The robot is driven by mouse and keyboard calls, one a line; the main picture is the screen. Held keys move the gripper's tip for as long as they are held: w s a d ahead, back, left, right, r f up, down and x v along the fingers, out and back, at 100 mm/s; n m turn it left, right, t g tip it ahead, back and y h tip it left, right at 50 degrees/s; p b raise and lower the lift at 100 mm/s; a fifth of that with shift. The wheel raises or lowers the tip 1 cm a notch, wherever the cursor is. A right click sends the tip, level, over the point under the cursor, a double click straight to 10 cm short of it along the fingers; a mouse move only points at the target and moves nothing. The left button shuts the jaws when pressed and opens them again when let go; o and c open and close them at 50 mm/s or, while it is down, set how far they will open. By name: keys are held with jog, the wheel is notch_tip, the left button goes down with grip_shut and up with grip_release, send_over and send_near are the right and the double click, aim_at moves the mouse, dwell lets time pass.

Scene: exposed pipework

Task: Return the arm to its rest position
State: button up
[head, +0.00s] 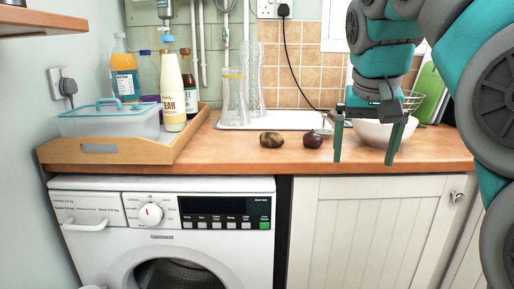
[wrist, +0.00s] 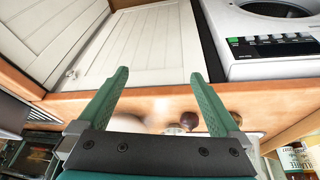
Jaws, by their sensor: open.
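My gripper (head: 368,140) is at the end of my teal and grey arm, on the right side of the head view. Its two green fingers point down and stand apart, with nothing between them. It is in front of a white bowl (head: 384,133) on the wooden counter (head: 240,155). In the wrist view the open fingers (wrist: 163,95) reach toward the counter's front edge and the white cupboard door (wrist: 135,50). The bowl is partly hidden behind the fingers.
A dark red onion (head: 313,140) and a brownish potato-like item (head: 271,140) lie left of my gripper. A wooden tray (head: 95,152) holds bottles and a lidded container (head: 108,121). Tall glasses (head: 234,98) stand at the back. A washing machine (head: 165,220) is below.

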jog(key=s+a+f+n+g, duration=0.1)
jog(key=s+a+f+g, duration=0.1)
jog(key=s+f, duration=1.1)
jog(key=s+a+f+n+g+y, duration=0.1)
jog(key=s+a+f+n+g, duration=0.1)
jog(key=s+f, duration=1.1)
notch_tip(320, 180, down, 8)
jog(key=shift+r+g, duration=0.25)
jog(key=shift+g, duration=0.55)
jog(key=shift+w, duration=0.1)
